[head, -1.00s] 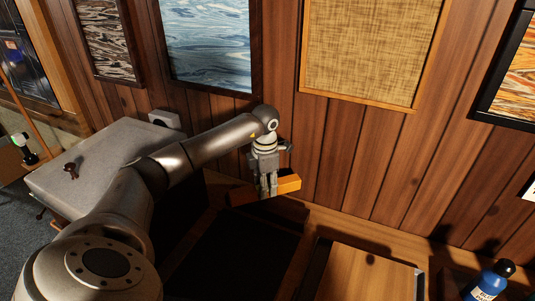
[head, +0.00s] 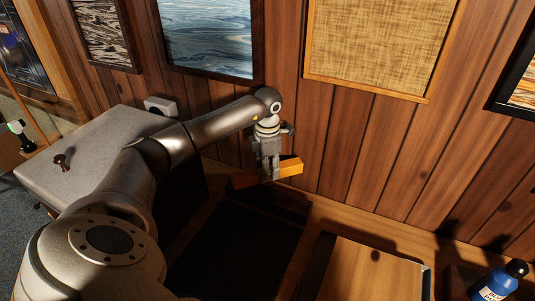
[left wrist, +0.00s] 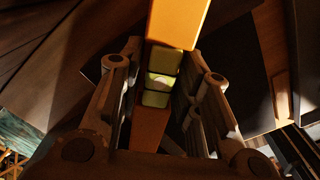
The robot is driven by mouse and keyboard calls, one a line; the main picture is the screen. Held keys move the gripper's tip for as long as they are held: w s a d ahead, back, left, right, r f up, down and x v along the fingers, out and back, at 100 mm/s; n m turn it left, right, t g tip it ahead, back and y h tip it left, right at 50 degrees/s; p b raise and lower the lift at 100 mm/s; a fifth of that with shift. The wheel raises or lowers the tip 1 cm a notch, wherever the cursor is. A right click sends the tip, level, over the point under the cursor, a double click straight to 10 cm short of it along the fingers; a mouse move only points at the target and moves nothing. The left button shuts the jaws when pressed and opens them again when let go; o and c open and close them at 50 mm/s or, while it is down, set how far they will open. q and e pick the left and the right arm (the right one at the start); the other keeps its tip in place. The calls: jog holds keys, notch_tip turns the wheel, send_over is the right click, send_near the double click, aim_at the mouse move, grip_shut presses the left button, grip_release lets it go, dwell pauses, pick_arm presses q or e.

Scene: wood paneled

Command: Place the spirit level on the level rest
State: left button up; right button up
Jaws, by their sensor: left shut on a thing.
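The spirit level, an orange bar (head: 290,167), is held across my left gripper (head: 270,175) in front of the wood-paneled wall. The part left of the fingers is in shadow. In the left wrist view the spirit level (left wrist: 178,18) runs between the two fingers of the left gripper (left wrist: 162,72), with a yellow-green vial at its middle. The gripper is shut on it. I cannot make out the level rest for certain; the area under the gripper is dark. My right gripper is out of view.
A black panel (head: 235,250) lies below the gripper, with a wooden board (head: 375,270) to its right. A blue bottle (head: 492,284) stands at the lower right. A grey-topped surface (head: 95,150) with a small dark knob is at the left. Framed pictures hang on the wall.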

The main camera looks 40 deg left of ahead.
pick_arm(q)
notch_tip(320, 180, down, 2)
jog(key=shift+b, duration=0.55)
notch_tip(320, 180, down, 4)
jog(key=shift+r+b, duration=0.25)
jog(key=shift+b, duration=1)
jog(key=shift+f+b, duration=0.35)
jog(key=shift+f, duration=0.25)
jog(key=shift+f, duration=0.25)
jog(key=o, duration=1.2)
